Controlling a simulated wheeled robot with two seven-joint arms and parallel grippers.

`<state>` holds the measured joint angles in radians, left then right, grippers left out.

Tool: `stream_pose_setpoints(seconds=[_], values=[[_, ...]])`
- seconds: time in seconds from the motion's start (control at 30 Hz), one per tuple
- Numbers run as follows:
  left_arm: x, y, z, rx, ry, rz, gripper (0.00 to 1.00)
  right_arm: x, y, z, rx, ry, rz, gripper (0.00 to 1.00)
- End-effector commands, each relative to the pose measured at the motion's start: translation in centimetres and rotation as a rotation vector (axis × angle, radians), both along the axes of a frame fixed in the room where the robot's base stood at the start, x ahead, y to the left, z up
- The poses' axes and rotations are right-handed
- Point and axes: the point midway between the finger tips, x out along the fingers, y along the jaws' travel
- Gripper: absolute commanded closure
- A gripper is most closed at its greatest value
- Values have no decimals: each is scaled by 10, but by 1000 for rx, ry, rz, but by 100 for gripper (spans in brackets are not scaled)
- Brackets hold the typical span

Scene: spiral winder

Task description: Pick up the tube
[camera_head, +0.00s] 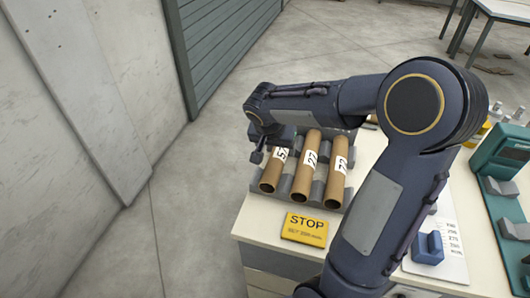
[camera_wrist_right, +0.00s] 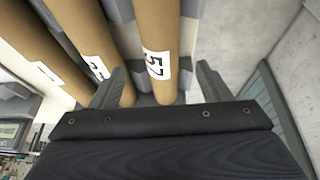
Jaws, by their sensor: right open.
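Three brown cardboard tubes lie side by side in a grey rack on the white table. The left tube (camera_head: 271,176) has a white label reading 57, and the middle tube (camera_head: 304,180) and right tube (camera_head: 337,178) also carry labels. My right gripper (camera_head: 270,148) is at the left tube, near its label. In the right wrist view the jaws (camera_wrist_right: 162,70) are open, with the 57 tube (camera_wrist_right: 159,28) between them. One finger is in the space beside the middle tube (camera_wrist_right: 97,40). I cannot tell whether the fingers touch. My left gripper is out of view.
A yellow STOP sign (camera_head: 304,228) lies at the table's front. A blue block (camera_head: 428,247), a printed sheet (camera_head: 452,242) and a teal device (camera_head: 503,150) are at the right. A wall (camera_head: 90,80) stands at the left, with open floor between it and the table.

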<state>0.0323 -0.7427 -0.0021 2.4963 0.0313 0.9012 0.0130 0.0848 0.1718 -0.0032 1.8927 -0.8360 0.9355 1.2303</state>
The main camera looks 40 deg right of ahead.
Motion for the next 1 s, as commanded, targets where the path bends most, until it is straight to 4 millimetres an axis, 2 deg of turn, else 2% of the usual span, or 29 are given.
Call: stream_pose_setpoints(seconds=[0.5, 0.8, 1.0], values=[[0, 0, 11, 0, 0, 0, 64, 20, -22, -59, 0, 6, 0, 29], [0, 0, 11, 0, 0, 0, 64, 21, -23, -65, 1, 2, 0, 29], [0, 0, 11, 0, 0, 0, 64, 21, -23, -65, 1, 2, 2, 54]])
